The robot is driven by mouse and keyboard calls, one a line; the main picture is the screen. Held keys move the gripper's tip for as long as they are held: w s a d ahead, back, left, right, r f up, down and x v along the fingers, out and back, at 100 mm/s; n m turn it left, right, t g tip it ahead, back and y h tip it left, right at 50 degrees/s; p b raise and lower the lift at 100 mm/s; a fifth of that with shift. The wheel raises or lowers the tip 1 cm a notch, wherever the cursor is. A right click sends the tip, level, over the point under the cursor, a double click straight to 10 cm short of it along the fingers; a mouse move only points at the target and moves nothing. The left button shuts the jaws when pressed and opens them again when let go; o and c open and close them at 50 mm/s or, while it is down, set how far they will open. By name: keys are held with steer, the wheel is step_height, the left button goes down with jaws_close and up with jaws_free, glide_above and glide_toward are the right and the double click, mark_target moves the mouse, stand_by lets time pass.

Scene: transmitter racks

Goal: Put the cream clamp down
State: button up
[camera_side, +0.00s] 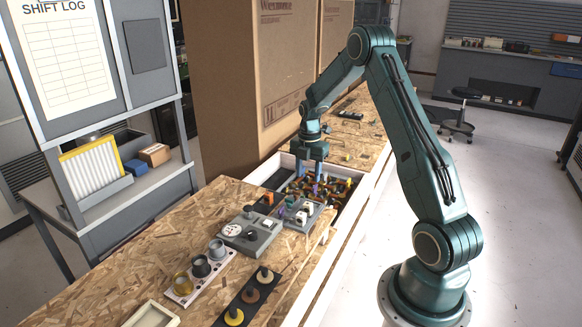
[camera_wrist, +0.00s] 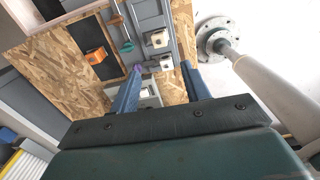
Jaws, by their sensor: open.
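My gripper (camera_side: 312,177) is open, its two blue fingers pointing down over the tray at the far end of the bench. In the wrist view the open fingers (camera_wrist: 161,68) stand apart with nothing visibly gripped. Cream blocks that look like clamps sit on a grey plate; one cream clamp (camera_side: 307,207) shows in the side view, just in front of the gripper. In the wrist view a cream block (camera_wrist: 158,39) lies beyond the fingertips and another (camera_wrist: 147,92) shows between the fingers. I cannot tell which is the task's clamp. A purple piece (camera_wrist: 138,69) is by the left fingertip.
A white-walled tray (camera_side: 360,197) holds many brown and coloured parts. Nearer stand a grey box with knobs (camera_side: 250,234), a white strip with cups (camera_side: 201,275) and a black strip with discs (camera_side: 248,297). Tall cardboard boxes (camera_side: 240,80) rise behind. Bare board (camera_side: 150,255) lies front left.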

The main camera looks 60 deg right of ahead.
steer(key=s+a+r+m+t+h, duration=0.15)
steer(key=a+r+m, duration=0.25)
steer(key=a+r, duration=0.55)
steer(key=s+a+r+m+t+y, duration=0.1)
steer(key=s+a+r+m, duration=0.25)
steer(key=a+r, duration=0.6)
steer(key=s+a+r+m+t, duration=0.3)
steer(key=s+a+m, duration=0.7)
steer(key=s, duration=0.6)
steer(key=shift+a+r, duration=0.3)
steer(key=shift+a, duration=1)
steer(key=shift+o, duration=0.4)
